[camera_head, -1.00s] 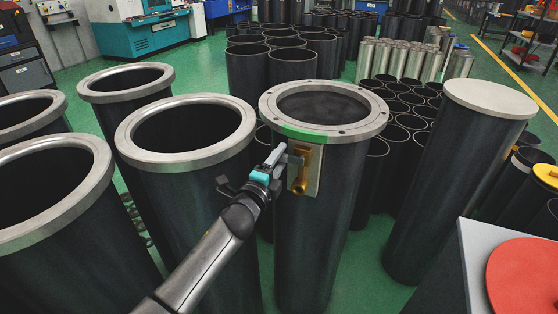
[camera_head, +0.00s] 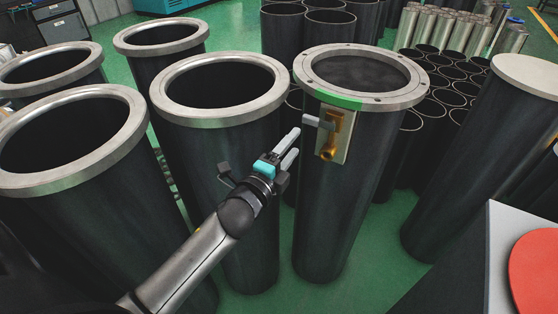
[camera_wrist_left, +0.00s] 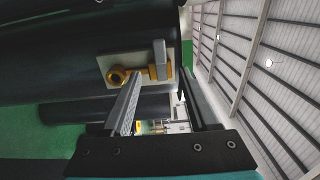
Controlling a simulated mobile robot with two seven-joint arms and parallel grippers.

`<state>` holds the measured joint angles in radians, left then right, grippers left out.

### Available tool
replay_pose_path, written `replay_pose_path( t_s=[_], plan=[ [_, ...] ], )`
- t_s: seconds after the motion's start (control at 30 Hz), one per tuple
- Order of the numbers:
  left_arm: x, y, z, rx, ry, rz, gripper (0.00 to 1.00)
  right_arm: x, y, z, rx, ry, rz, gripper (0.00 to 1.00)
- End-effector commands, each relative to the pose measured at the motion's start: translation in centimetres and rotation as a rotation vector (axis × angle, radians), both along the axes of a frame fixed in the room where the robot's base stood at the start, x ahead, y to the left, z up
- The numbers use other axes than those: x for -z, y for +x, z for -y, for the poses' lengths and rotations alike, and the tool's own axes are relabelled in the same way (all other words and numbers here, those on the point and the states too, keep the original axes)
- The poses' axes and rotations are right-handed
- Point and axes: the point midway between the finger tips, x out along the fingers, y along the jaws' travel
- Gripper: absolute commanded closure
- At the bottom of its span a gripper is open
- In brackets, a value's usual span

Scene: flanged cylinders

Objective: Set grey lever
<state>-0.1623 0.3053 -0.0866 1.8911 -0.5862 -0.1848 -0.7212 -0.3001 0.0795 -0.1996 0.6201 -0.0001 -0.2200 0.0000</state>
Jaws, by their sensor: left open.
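The grey lever (camera_head: 318,122) is a short bar on a brass fitting (camera_head: 330,142), fixed to a pale plate (camera_head: 345,146) on the side of a black flanged cylinder (camera_head: 342,215). In the head view the lever points left, just below the flange and its green patch. In the left wrist view the lever (camera_wrist_left: 161,58) stands up at the right of the brass fitting (camera_wrist_left: 121,76). My left gripper (camera_head: 294,145) is open and empty, to the lower left of the lever and apart from it. My right gripper is not in view.
Several open flanged cylinders (camera_head: 220,88) stand at the left, one close behind my left arm. A capped cylinder (camera_head: 475,165) stands at the right. A grey box with a red disc (camera_head: 535,270) is at the lower right. Several narrower tubes stand behind.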

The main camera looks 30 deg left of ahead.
Motion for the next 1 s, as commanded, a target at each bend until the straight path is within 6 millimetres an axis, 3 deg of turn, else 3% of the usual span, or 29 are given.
replay_pose_path(
  t_s=[0.2,0.4,1.0],
  plan=[
    [0.1,-3.3,-0.1,0.001,0.0,-0.001,0.4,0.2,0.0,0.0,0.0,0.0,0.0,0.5],
    [0.0,-5.0,-0.2,0.0,0.0,0.0,0.4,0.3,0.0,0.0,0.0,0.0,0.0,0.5],
    [0.0,-5.4,-0.2,0.0,0.001,0.001,0.4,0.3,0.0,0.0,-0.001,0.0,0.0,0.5]
  ],
)
